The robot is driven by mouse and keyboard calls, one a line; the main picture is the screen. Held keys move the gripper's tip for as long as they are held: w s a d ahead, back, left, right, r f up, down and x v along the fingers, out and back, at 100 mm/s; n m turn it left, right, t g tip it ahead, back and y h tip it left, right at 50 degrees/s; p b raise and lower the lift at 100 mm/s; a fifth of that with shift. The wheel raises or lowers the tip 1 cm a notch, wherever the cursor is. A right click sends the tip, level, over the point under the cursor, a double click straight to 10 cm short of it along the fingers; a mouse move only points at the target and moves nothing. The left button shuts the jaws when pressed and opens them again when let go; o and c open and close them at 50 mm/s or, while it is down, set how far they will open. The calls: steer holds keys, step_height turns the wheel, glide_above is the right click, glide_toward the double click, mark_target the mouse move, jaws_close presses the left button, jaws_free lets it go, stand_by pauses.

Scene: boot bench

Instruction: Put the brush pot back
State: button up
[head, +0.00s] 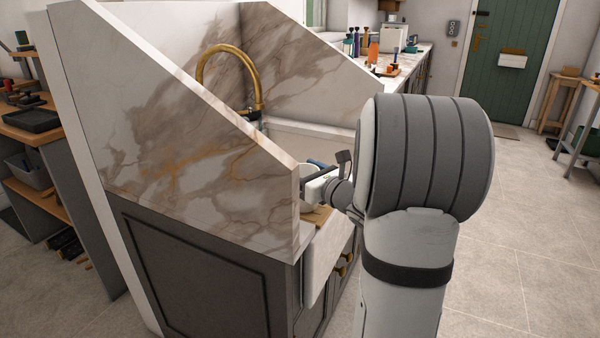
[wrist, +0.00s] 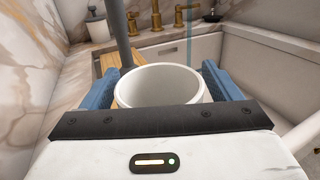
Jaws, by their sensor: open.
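A white round pot (wrist: 160,88) stands between my gripper's two blue fingers in the wrist view. Its open rim faces up; its base is hidden by my gripper body. My gripper (wrist: 160,82) is open, one finger on each side of the pot, and I cannot tell whether either touches it. A dark grey rod (wrist: 119,35) rises at the pot's back left rim; I cannot tell whether it stands inside. In the head view my gripper (head: 318,178) is at the sink's near end, partly hidden by the marble side panel.
A wooden board (wrist: 108,62) shows behind the pot. A small white pot (wrist: 97,29) with a dark top stands at the back left. Brass taps (wrist: 180,18) and the white sink (wrist: 205,50) lie beyond. The marble panel (head: 180,150) stands close on the left.

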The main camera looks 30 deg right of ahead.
steer(key=p+v, duration=0.1)
steer(key=v, duration=1.1)
steer(key=shift+p, duration=0.35)
steer(key=shift+r, duration=0.1)
